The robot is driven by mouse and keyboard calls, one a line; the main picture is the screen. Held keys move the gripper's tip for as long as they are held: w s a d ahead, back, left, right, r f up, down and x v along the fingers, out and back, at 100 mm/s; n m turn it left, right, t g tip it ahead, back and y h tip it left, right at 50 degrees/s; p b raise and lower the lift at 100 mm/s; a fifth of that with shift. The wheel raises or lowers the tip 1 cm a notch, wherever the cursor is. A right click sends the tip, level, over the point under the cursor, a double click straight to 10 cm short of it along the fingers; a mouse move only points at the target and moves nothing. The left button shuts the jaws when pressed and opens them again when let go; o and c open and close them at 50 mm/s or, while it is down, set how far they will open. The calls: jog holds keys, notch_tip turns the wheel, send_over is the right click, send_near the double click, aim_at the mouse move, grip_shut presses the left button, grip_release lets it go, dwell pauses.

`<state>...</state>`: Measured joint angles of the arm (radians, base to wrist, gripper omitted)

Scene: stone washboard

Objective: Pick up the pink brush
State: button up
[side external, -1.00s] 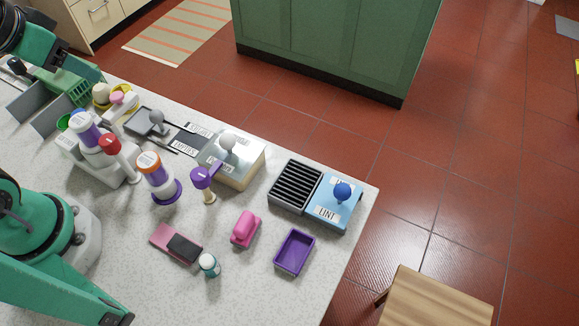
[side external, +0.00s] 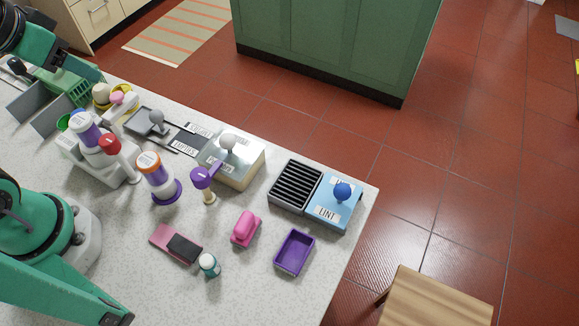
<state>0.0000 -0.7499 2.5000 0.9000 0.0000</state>
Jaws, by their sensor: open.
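A chunky pink brush (side external: 246,229) lies on the speckled stone counter, left of a purple tray. Nothing touches it. I take this for the pink brush; its bristles cannot be made out. A flat pink piece (side external: 163,236) with a dark block (side external: 184,248) at its right end lies to its lower left. My green arm shows at the left edge, well away from the brush. My gripper's fingers cannot be seen in this view.
The purple tray (side external: 295,252) and a small white-and-teal bottle (side external: 209,265) stand near the brush. Behind are a black ribbed rack (side external: 296,187), a blue LINT box (side external: 334,207) and a purple-topped post (side external: 202,180). The counter's right edge drops to red floor tiles.

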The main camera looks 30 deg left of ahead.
dwell(0.4)
jog(key=shift+o, duration=0.7)
jog(key=shift+d, duration=0.1)
